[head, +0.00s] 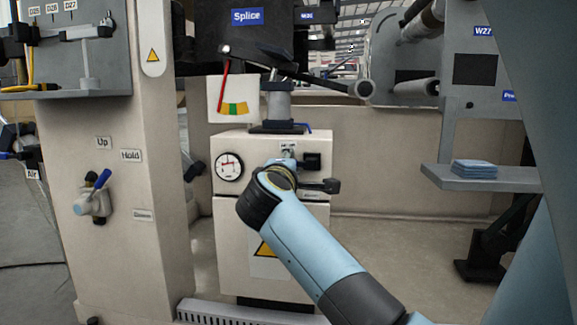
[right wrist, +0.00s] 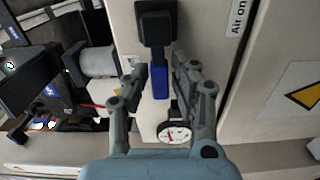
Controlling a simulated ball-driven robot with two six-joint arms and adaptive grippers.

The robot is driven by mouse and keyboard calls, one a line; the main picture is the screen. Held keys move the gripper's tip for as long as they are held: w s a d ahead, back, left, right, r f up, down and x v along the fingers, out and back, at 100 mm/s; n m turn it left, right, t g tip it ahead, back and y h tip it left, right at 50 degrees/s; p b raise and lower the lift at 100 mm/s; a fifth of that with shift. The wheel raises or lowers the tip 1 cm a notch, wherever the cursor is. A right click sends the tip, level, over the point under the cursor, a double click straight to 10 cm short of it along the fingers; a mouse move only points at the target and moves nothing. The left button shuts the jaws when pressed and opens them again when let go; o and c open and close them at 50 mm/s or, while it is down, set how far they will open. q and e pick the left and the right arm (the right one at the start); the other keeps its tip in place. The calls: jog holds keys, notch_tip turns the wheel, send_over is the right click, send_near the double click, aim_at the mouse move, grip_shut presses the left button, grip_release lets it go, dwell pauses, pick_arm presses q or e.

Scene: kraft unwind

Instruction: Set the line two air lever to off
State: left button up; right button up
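The air lever (right wrist: 160,82) is a blue handle extending from a black block (right wrist: 156,22) on the pale cabinet; in the right wrist view it points down toward the round gauge (right wrist: 174,133). My right gripper (right wrist: 162,72) is open, with one finger on each side of the blue handle and slight gaps visible. In the head view the black block (head: 311,161) shows on the cabinet front, right of the gauge (head: 229,167); my right wrist partly covers this area. An "Air on" label (right wrist: 238,16) is at the right wrist view's upper right. My left gripper is not in view.
Another blue-handled valve (head: 95,195) is on the left column beside "Up" and "Hold" labels. A shelf with blue cloths (head: 474,169) is at right. Rollers (head: 416,87) are behind.

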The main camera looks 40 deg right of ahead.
jog(key=shift+o, duration=1.1)
jog(key=v, duration=0.7)
jog(key=shift+s+a, duration=0.15)
jog(key=shift+s, duration=0.05)
jog(key=shift+f, duration=0.1)
